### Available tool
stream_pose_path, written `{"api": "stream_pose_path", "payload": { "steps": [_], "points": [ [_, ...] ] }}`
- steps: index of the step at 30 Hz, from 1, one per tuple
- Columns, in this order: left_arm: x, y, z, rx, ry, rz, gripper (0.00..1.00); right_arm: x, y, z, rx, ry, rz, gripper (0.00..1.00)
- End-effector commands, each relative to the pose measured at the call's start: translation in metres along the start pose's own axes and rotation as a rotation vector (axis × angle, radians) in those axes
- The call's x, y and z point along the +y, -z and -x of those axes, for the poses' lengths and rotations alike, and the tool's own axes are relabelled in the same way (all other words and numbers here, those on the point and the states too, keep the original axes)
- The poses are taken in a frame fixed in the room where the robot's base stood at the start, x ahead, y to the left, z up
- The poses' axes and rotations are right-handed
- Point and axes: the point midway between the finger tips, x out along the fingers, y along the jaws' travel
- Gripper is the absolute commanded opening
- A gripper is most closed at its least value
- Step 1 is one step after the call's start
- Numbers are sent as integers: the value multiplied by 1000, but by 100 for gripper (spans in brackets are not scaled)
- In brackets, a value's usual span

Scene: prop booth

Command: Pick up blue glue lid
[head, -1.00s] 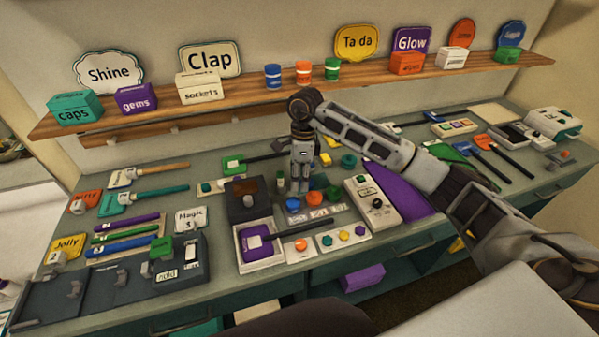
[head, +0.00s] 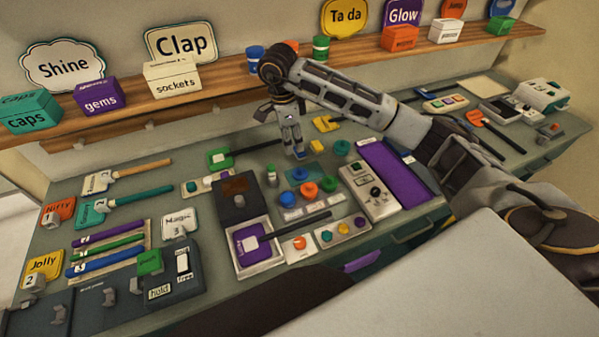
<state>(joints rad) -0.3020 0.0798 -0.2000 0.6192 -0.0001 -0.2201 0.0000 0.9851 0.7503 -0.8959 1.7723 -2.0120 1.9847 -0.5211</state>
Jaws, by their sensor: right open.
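The blue lid (head: 299,174) lies on the bench near its middle in the head view. My right gripper (head: 297,152) points down, just behind the blue lid in the picture. It is open, with nothing visible between its fingers. Its exact height above the bench is hard to tell. My left gripper is not in view.
A grey control box (head: 369,190) stands to the right. A purple tool in a white tray (head: 262,262) lies in front. A wooden shelf (head: 215,87) runs behind.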

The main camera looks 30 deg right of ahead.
Motion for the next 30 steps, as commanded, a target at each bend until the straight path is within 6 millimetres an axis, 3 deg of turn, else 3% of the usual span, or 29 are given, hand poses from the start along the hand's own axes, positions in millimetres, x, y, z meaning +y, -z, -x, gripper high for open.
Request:
{"api": "stream_pose_path", "payload": {
  "steps": [8, 30],
  "points": [
    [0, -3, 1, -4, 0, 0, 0, 0, 0, -9, -1, -3, -1, 41],
    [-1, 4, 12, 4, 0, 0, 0, -1, 1, -84, -1, -1, 0, 41]
  ]
}}
